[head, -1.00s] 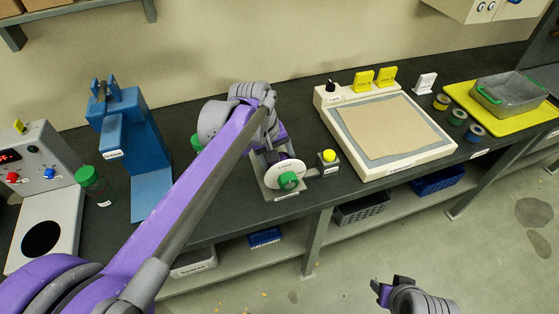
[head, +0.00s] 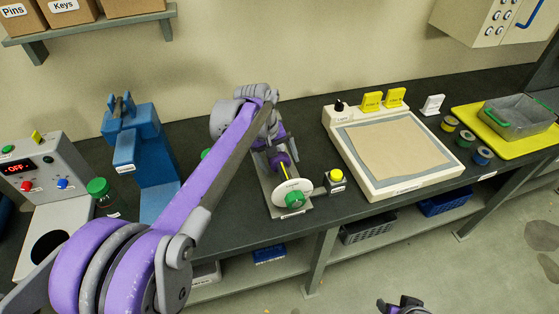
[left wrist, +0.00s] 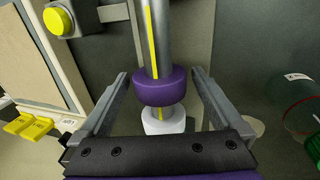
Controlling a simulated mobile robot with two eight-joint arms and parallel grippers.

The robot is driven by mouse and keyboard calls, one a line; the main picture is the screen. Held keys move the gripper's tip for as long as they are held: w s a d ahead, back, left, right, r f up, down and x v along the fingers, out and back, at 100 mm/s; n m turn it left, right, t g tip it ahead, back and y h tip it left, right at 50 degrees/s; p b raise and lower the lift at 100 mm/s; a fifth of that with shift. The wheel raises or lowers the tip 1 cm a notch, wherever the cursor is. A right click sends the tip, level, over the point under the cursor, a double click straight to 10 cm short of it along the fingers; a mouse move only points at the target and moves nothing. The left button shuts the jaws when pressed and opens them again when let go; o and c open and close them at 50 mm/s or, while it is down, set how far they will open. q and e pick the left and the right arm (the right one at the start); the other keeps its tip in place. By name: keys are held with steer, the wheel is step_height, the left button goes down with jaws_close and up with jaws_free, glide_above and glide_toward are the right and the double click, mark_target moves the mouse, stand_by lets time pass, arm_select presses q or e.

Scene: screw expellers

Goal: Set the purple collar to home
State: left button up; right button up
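The purple collar (left wrist: 160,87) sits around a steel shaft (left wrist: 158,35) with a yellow stripe in the left wrist view. A white collar (left wrist: 163,121) is on the same shaft, just below it in that picture. My left gripper (left wrist: 160,75) is open, one finger on each side of the purple collar. In the head view my left gripper (head: 272,135) is over the shaft fixture (head: 293,213), which has a white disc and green knob (head: 294,199). My right gripper (head: 404,301) is cut by the bottom edge.
A yellow button box (head: 337,182) stands right of the fixture, then a large cream tray (head: 430,182). A blue press (head: 150,150) and a green-lidded jar (head: 103,195) stand to the left. The bench front edge is close to the fixture.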

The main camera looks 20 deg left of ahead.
arm_select(q)
steer(key=v, duration=1)
steer(key=shift+a+r+p, duration=0.15)
steer(key=shift+r+p, duration=0.2)
steer(key=shift+p, duration=0.1)
steer(key=shift+s, duration=0.1)
steer(key=shift+c, duration=0.3)
